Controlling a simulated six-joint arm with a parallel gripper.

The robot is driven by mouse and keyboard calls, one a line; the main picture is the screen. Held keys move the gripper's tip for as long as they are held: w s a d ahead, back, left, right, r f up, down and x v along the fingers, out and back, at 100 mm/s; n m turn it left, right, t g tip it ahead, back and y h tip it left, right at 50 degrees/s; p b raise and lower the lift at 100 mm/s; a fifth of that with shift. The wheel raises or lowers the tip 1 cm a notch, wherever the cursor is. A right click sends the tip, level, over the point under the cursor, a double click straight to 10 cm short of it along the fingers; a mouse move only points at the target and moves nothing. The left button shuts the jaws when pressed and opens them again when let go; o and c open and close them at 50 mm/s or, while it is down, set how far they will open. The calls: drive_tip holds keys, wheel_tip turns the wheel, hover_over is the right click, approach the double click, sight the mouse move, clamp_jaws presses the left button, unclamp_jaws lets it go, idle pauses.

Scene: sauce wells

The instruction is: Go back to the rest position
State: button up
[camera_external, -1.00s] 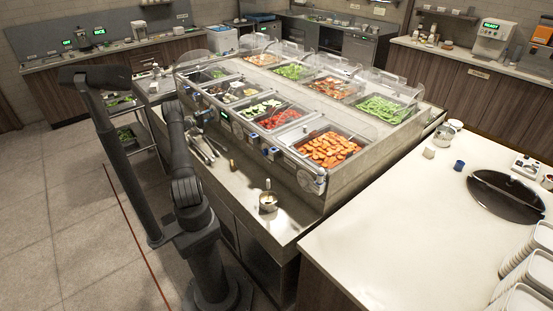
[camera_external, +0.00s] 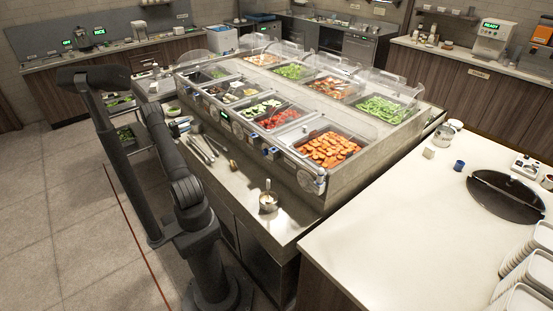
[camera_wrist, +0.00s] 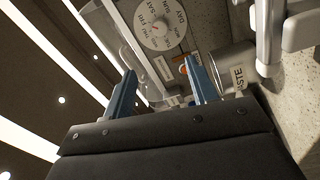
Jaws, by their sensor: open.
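My gripper (camera_wrist: 160,90) shows in the wrist view as two blue fingers, held apart with nothing between them. Beyond the fingers are a round dial (camera_wrist: 157,22) marked with weekdays and a metal container (camera_wrist: 232,68) with a partly covered label. The fingers cannot be made out there.
The food well counter (camera_external: 345,182) holds several trays of vegetables under clear guards. Tongs (camera_external: 203,150) and a small metal pot (camera_external: 268,201) lie on its front ledge. A white worktop (camera_external: 400,225) is at the right; open floor (camera_external: 50,210) lies left.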

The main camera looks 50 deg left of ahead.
sight(212, 114)
drive_tip(key=shift+s, duration=0.2)
drive_tip(key=w, duration=1.7)
drive_tip(key=shift+w+r, duration=0.2)
drive_tip(key=shift+r, duration=0.25)
drive_tip(key=shift+s, duration=0.1)
drive_tip(key=shift+w, duration=0.3)
drive_tip(key=n, duration=0.6)
drive_tip(key=n+y, duration=0.1)
drive_tip(key=n, duration=0.6)
drive_tip(key=shift+s+d, duration=0.1)
drive_tip(key=shift+s, duration=0.1)
drive_tip(key=n, duration=0.4)
drive_tip(key=shift+n+g, duration=0.3)
idle(0.8)
